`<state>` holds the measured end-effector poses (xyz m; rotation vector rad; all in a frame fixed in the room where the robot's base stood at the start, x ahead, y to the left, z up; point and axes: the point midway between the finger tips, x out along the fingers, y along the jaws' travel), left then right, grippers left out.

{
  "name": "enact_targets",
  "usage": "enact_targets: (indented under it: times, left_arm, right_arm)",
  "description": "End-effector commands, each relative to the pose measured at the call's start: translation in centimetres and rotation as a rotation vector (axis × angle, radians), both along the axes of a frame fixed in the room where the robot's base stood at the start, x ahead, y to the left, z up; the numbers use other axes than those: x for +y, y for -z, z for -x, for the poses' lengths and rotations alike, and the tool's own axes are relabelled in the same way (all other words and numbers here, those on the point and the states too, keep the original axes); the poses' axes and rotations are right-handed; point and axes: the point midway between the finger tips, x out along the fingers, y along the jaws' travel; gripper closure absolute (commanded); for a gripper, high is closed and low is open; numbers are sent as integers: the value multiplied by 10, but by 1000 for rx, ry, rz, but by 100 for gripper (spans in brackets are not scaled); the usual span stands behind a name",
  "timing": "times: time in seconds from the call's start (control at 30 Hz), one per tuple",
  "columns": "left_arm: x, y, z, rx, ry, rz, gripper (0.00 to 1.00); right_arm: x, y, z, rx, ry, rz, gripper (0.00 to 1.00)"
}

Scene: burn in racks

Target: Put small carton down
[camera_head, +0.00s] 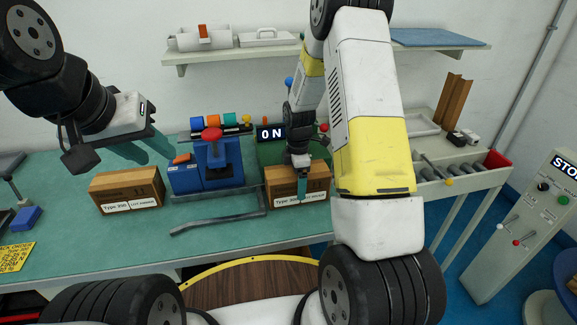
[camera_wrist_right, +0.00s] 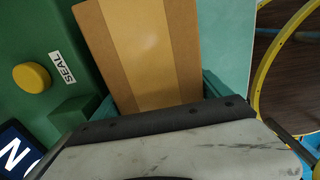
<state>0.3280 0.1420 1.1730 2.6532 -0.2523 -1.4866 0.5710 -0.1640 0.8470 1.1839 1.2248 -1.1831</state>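A small brown carton (camera_head: 283,188) with a white label is at the front right of the green bench. My right gripper (camera_head: 302,183) reaches down over it, with one teal finger across its labelled face. In the right wrist view the carton (camera_wrist_right: 148,50) fills the space between the two teal fingers, which sit against its sides. Its underside is hidden, so I cannot tell whether it touches the bench. My left gripper (camera_head: 146,150) is empty above the bench at left, its teal fingers apart.
Another labelled carton (camera_head: 127,190) stands on the bench at left. A blue fixture with a red knob (camera_head: 212,134) stands between the cartons, with a grey bar (camera_head: 215,224) in front. An ON sign (camera_head: 271,133) and a green box are behind; a roller conveyor (camera_head: 465,174) is at right.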

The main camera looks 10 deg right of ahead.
Motion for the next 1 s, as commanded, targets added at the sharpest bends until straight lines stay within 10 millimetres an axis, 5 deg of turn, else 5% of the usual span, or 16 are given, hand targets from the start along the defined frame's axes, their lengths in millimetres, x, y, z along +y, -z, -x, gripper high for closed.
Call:
enact_targets:
  times: [0.43, 1.0]
  left_arm:
    - [0, 0, 0, 0, 0, 0, 64]
    - [0, 0, 0, 0, 0, 0, 64]
  right_arm:
    - [0, -11, -1, -2, 1, -1, 9]
    - [0, -115, 0, -1, 1, 0, 9]
